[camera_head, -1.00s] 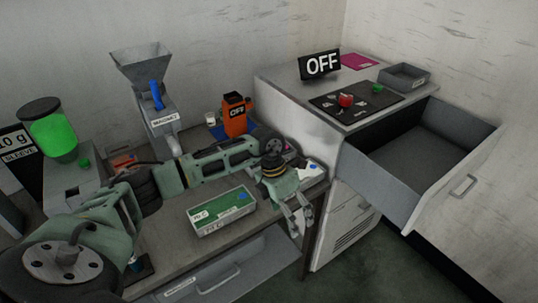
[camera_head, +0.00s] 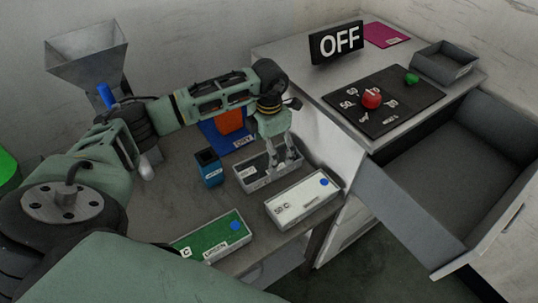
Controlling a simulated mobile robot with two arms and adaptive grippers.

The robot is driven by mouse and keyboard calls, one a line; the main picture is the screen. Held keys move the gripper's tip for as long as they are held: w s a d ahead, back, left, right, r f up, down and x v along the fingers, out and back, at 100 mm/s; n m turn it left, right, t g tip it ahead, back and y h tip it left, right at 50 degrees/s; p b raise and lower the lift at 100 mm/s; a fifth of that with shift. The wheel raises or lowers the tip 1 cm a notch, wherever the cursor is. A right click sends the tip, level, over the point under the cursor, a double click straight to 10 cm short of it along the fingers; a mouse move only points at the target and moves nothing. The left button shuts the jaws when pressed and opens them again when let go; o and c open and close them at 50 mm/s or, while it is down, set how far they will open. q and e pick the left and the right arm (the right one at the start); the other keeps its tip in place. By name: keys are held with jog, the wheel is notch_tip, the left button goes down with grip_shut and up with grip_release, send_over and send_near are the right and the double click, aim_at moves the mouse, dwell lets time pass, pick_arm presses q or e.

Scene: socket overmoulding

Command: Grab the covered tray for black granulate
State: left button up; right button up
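A grey tray (camera_head: 256,184) with a dark inside and a small label stands on the worktop. I cannot tell whether its dark top is a cover or granulate. My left gripper (camera_head: 284,160) points down over the right end of this tray, with its fingers apart. Whether the fingers touch the tray is unclear. A white-topped tray (camera_head: 296,206) with a blue dot stands just in front of it. A green-topped tray (camera_head: 212,238) with a blue dot lies further forward and left, partly hidden by my arm. My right gripper is not in view.
A blue container (camera_head: 209,168) stands left of the grey tray, with an orange object (camera_head: 230,121) behind it. A metal hopper (camera_head: 88,52) stands at back left. An open drawer (camera_head: 425,195) juts out at right below a counter with an OFF sign (camera_head: 336,42).

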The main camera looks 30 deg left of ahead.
aim_at(252, 173)
pick_arm(q)
jog(key=shift+s+d+f+b, duration=0.4)
jog(key=shift+s+f, duration=0.1)
jog(key=shift+f, duration=0.2)
notch_tip(252, 173, down, 2)
jog(key=shift+a+f+b, duration=0.15)
jog(key=shift+f+b, duration=0.05)
jog(key=shift+b, duration=0.45)
jog(key=f, duration=0.1)
jog(key=f+b, duration=0.1)
jog(key=shift+w+a+f+b, duration=0.15)
jog(key=shift+w+f+b, duration=0.05)
jog(key=shift+f+b, duration=0.1)
jog(key=c, duration=1.6)
jog(key=shift+r, duration=0.1)
jog(key=shift+c, duration=0.6)
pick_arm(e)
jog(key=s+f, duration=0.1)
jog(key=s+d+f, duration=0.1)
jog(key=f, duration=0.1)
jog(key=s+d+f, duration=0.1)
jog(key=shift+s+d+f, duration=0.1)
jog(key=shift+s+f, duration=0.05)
pick_arm(q)
jog(key=shift+r, duration=0.1)
